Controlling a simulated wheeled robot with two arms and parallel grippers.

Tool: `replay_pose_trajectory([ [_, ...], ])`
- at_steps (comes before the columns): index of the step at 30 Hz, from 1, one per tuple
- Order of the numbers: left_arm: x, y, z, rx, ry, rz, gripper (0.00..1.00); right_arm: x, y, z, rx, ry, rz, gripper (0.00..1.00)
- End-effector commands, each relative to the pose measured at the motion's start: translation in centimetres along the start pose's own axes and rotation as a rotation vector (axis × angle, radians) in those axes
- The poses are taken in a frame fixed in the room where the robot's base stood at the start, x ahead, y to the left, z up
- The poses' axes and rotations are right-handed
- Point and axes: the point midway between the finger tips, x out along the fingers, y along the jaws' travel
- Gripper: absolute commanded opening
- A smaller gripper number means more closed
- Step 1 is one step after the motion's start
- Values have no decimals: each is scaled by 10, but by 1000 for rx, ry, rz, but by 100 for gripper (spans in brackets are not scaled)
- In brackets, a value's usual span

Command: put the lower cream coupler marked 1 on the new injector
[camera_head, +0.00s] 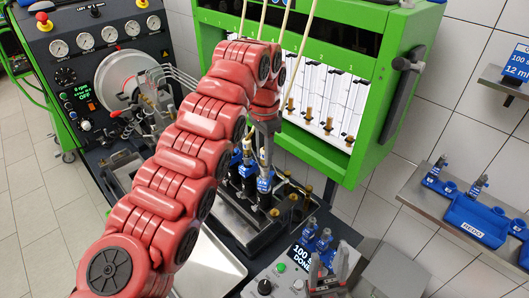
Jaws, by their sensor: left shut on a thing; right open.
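My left gripper (266,138) is at the centre, above the injector bay, pointing down. It is shut on a small cream piece (262,155), which appears to be the lower cream coupler; its mark cannot be read. An injector with a blue label (264,180) stands upright right below it, and I cannot tell if the two touch. Another blue-labelled injector (246,168) stands just to its left. Which one is new is not readable.
The green test bench (377,115) with glass tubes stands behind. Cream lines (300,55) hang down behind my arm. A control box (283,282) is in front, near blue-capped parts (316,238). A wall shelf (418,200) holds injectors and a blue tray (474,222). Gauges (85,41) are at the left.

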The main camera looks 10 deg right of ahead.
Motion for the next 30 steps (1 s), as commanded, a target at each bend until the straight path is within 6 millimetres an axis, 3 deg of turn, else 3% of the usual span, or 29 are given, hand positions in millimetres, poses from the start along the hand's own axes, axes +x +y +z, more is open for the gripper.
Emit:
replay_pose_trajectory([
  [23,11,0,0,0,0,0,0,-9,0,2,0,0,0,56],
  [24,11,0,0,0,0,0,32,-9,0,2,0,0,0,56],
  [26,10,0,0,0,0,0,42,-8,0,1,0,0,0,56],
  [30,10,0,0,0,0,0,42,-8,0,1,0,0,0,56],
])
